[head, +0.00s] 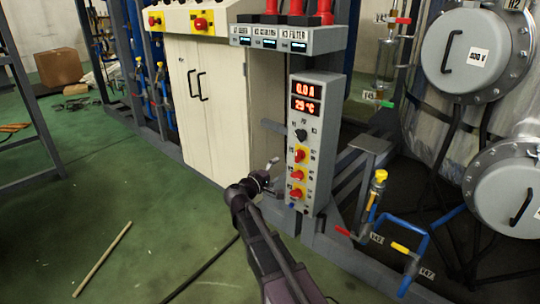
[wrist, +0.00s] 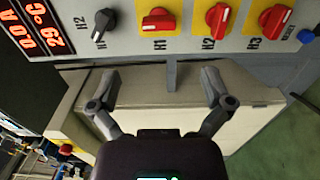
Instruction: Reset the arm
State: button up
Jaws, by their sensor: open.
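My gripper (head: 270,172) is in front of the lower left side of the grey control box (head: 310,130) in the head view. In the wrist view my gripper (wrist: 158,82) is open, with its two fingers spread wide and nothing between them. The box's display reads 0.0 A and 29 °C. Below it are a dark knob (wrist: 101,23) and three red knobs on yellow plates, marked H1 (wrist: 158,22), H2 (wrist: 218,20) and H3 (wrist: 275,20). The fingers appear apart from the knobs.
A cream cabinet (head: 200,110) stands left of the box. Blue pipes with valve handles (head: 400,248) and grey flanged vessels (head: 478,55) are at the right. A wooden stick (head: 102,260) lies on the green floor, which is mostly clear at the left.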

jog(key=s+d+f+m+g+y+p, duration=0.35)
jog(key=s+d+f+m+g, duration=0.25)
jog(key=s+d+f+g, duration=0.45)
jog(key=s+a+f+m+g+y+p, duration=0.25)
jog(key=s+y, duration=0.75)
jog(key=s, duration=0.5)
notch_tip(320, 180, up, 39)
jog(key=a+p, duration=0.1)
jog(key=p, duration=3.7)
jog(key=shift+t, duration=0.4)
